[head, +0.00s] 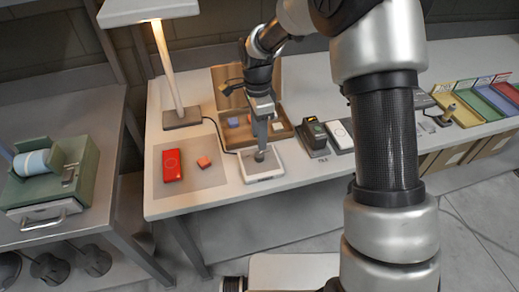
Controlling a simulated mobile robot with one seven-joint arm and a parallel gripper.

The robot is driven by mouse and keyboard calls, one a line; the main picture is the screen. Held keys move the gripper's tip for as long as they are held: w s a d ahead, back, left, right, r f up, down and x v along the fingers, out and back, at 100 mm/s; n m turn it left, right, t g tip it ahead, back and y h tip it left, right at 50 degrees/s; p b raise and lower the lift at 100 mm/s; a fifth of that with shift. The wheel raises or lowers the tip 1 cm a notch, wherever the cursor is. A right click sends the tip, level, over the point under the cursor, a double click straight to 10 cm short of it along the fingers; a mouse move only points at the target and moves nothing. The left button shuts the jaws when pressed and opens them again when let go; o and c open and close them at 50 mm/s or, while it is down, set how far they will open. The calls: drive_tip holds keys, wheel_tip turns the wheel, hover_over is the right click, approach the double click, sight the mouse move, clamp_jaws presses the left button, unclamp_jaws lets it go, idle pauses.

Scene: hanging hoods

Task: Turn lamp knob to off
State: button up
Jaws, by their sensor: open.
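The lamp has a pale flat hood (150,10) on a lit upright post (167,65) and a dark base (182,119), at the back left of the table. A dark cable runs from near the base to a white control box (250,178) at the table's front. A small dark knob (259,156) sits on the box's top. My gripper (261,145) points down directly over the knob and is open. Its fingers partly hide the knob, and I cannot tell whether they touch it.
A brown open box (222,82) with small blocks stands behind the gripper. A red case (172,165) and a red block (204,162) lie on a grey mat left of the control box. Dark and white devices (314,138) stand to its right. Coloured trays (480,103) are farther right.

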sight(260, 154)
drive_tip(key=f, duration=0.7)
drive_tip(key=shift+s+d, duration=0.1)
drive_tip(key=shift+s, duration=0.1)
drive_tip(key=c, duration=1)
drive_tip(key=shift+c, duration=0.2)
